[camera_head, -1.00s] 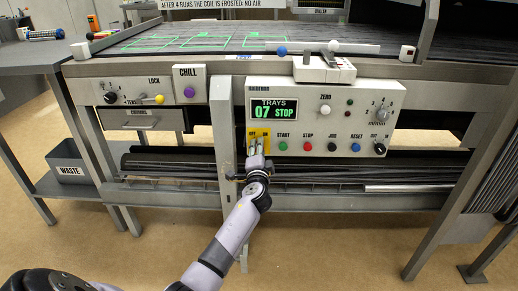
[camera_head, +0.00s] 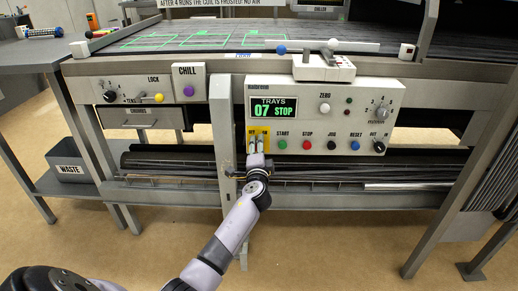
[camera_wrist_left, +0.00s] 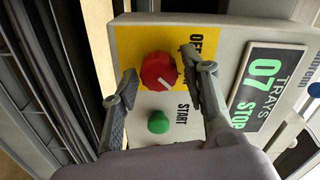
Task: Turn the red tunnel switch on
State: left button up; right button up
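The red tunnel switch is a round red knob (camera_wrist_left: 158,72) on a yellow plate (camera_wrist_left: 128,42) marked OFF and a second, partly hidden label. In the left wrist view its white pointer line slants toward the lower right. My left gripper (camera_wrist_left: 159,72) is open, with one finger on each side of the knob; I cannot tell whether they touch it. In the head view the left gripper (camera_head: 258,146) is in front of the yellow plate (camera_head: 250,130) and hides the knob.
A green START button (camera_wrist_left: 158,122) sits close beside the knob. Red STOP (camera_head: 306,145), black JOG and blue RESET buttons follow along the panel. The display (camera_head: 274,109) reads TRAYS 07 STOP. A grey post (camera_head: 223,130) stands left of the gripper.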

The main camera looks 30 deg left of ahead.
pick_arm(q)
jog(key=shift+o, duration=0.5)
jog(key=shift+s, duration=0.1)
jog(key=v, duration=1.2)
